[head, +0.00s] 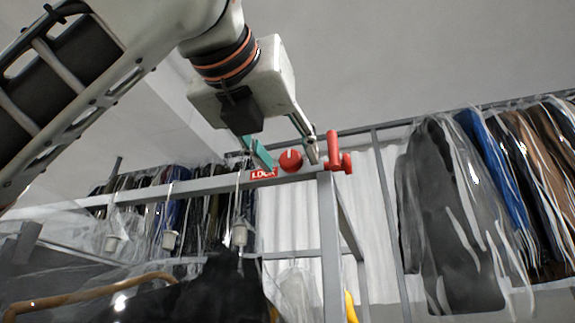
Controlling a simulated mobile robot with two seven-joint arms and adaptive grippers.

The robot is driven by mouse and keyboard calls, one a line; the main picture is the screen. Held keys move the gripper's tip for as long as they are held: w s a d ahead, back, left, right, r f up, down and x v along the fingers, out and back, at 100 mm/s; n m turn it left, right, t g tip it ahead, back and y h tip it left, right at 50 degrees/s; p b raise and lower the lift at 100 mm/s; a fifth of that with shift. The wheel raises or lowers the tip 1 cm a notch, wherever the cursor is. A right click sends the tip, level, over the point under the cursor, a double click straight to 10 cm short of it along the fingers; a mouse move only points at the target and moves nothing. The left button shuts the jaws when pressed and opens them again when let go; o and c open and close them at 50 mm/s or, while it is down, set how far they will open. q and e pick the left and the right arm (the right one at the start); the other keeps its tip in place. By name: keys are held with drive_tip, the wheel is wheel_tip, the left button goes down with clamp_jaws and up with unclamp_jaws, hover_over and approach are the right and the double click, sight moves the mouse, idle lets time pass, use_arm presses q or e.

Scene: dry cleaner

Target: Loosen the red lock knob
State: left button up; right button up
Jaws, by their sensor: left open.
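The red lock knob (291,160) is a round red dial with a pale mark, mounted on the grey rail near its corner. A red label reading "LOCK" (263,174) sits just left of it. My left gripper (290,163) reaches down from above and is open. One finger is left of the knob and the other is right of it, so the knob shows between the fingertips. I cannot tell whether either finger touches it. A red handle (338,155) stands upright on the rail's corner, right of the gripper. My right gripper is not in view.
The grey rail (200,186) runs across the left, with several pale hanging tags below it. Bagged garments (455,215) hang at the right, and more hang behind on the left. A dark garment (220,290) and a wooden hanger (85,295) are in front below.

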use_arm(q)
drive_tip(key=shift+w+d, duration=0.15)
drive_tip(key=shift+w, duration=0.2)
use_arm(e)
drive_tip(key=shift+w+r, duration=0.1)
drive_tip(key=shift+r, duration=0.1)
use_arm(q)
drive_tip(key=c, duration=1.1)
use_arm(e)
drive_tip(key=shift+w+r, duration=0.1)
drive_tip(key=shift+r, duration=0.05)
